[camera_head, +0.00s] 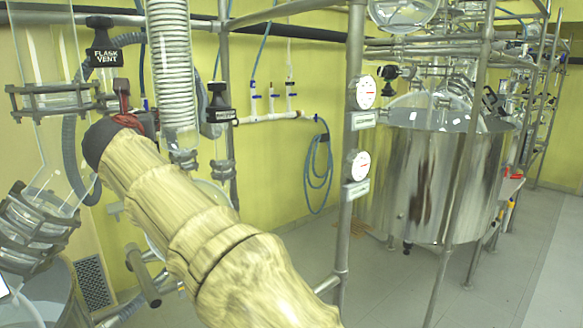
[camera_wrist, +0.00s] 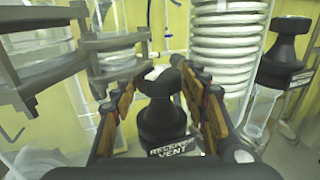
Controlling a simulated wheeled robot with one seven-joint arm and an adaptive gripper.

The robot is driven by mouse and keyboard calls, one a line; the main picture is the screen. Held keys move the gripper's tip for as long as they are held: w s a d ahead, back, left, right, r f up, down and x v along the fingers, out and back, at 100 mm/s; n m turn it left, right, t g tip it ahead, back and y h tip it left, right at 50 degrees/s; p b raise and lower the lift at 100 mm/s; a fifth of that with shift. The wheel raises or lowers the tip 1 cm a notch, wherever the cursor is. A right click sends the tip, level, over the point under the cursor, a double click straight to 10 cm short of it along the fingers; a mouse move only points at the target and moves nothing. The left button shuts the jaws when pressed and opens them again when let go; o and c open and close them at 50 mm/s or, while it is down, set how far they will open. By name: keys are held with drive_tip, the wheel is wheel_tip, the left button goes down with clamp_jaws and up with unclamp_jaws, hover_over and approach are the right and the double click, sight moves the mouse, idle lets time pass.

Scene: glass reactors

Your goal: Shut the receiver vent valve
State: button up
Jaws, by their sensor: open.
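The receiver vent valve shows in the wrist view as a black knob (camera_wrist: 162,118) with a white "RECEIVER VENT" label on its lower front. My gripper (camera_wrist: 160,82) is open, with one finger on the left of the knob and one on the right. The knob stands between the fingers; gaps show beside its narrow upper part, and I cannot tell whether either finger touches its wider base.
Metal clamps (camera_wrist: 112,62) and glass crowd the left. A steel post (camera_head: 350,130) stands right of my arm.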

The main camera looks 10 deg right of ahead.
drive_tip(key=shift+d+r+n+y+p, duration=0.15)
drive_tip(key=shift+r+n+y+p, duration=0.35)
drive_tip(key=shift+y+p, duration=0.5)
drive_tip(key=n+g+y+p, duration=0.1)
drive_tip(key=p, duration=0.2)
drive_tip(key=shift+f, duration=0.1)
drive_tip(key=n+y+p, duration=0.1)
drive_tip(key=p, duration=0.3)
drive_tip(key=shift+g+y, duration=0.3)
drive_tip(key=shift+g, duration=0.1)
drive_tip(key=n+g+y+p, duration=0.3)
drive_tip(key=n+y+p, duration=0.1)
drive_tip(key=p, duration=2)
drive_tip(key=shift+f+g+y+p, duration=0.15)
drive_tip(key=shift+g+y+p, duration=0.15)
drive_tip(key=shift+g+p, duration=0.1)
drive_tip(key=s+d+f+m+h+b, duration=0.2)
drive_tip(key=s+d+m+h+b, duration=0.2)
drive_tip(key=d+m, duration=0.4)
drive_tip(key=s+d+f+m+h+b, duration=0.3)
drive_tip(key=d+m, duration=0.5)
drive_tip(key=d, duration=0.6)
drive_tip(key=s+d+f+m+t+h+b, duration=0.1)
drive_tip(key=s+d+m+h+b, duration=0.3)
drive_tip(key=d+m, duration=0.4)
drive_tip(key=d+f, duration=0.1)
drive_tip(key=d, duration=0.2)
drive_tip(key=shift+s+d+f+m+h+b, duration=0.3)
drive_tip(key=shift+s+d+f+h+b, duration=0.05)
drive_tip(key=shift+f+h+b, duration=0.05)
